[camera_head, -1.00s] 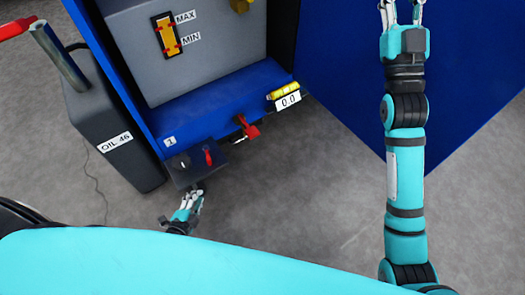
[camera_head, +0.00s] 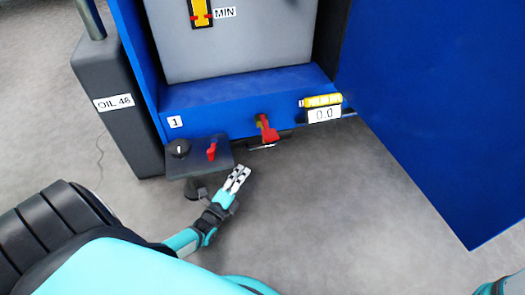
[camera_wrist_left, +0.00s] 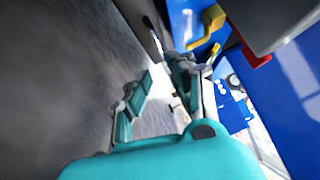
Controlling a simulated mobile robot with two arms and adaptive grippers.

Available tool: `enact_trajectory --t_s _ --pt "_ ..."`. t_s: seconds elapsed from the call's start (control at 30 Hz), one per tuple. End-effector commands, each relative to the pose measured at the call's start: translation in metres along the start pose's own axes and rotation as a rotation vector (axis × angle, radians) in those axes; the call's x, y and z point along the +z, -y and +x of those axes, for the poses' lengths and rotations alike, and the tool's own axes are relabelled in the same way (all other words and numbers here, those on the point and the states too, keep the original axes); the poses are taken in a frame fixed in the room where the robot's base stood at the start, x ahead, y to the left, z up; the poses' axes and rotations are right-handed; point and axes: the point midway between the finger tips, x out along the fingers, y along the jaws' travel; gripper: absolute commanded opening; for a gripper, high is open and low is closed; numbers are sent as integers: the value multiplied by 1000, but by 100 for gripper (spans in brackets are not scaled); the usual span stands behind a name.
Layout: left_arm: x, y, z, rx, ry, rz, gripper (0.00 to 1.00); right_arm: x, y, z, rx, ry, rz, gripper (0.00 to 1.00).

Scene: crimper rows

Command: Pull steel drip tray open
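What looks like the steel drip tray (camera_head: 268,144) shows only as a thin grey and dark edge under the blue cabinet base, below a red lever (camera_head: 267,130). Most of it is hidden under the cabinet. My left gripper (camera_head: 238,178) is in front of the cabinet, below and left of that edge, apart from it and empty. In the left wrist view its two fingers (camera_wrist_left: 163,85) stand apart. I cannot clearly pick out the tray in that view. My right gripper is out of view; only a piece of my right arm shows at the bottom right corner.
A dark control box (camera_head: 198,158) with a knob and red switch juts out left of the tray edge. A dark oil can (camera_head: 120,125) stands at the left. A large blue panel (camera_head: 440,110) fills the right. The grey floor (camera_head: 350,210) in front is clear.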

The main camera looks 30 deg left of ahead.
Motion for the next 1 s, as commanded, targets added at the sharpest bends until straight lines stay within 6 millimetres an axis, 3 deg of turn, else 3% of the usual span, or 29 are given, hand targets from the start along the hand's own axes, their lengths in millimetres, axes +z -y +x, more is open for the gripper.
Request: enact_trajectory --t_s 0.3,0.5,0.7,1.0 --pt "-1 -5 71 -4 -2 -1 21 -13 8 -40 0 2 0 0" --pt "-1 -5 107 -2 -2 -1 21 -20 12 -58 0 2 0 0" --pt "-1 -3 126 1 -1 -1 21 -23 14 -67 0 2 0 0" --pt "0 -1 130 2 -1 -1 21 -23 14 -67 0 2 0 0"
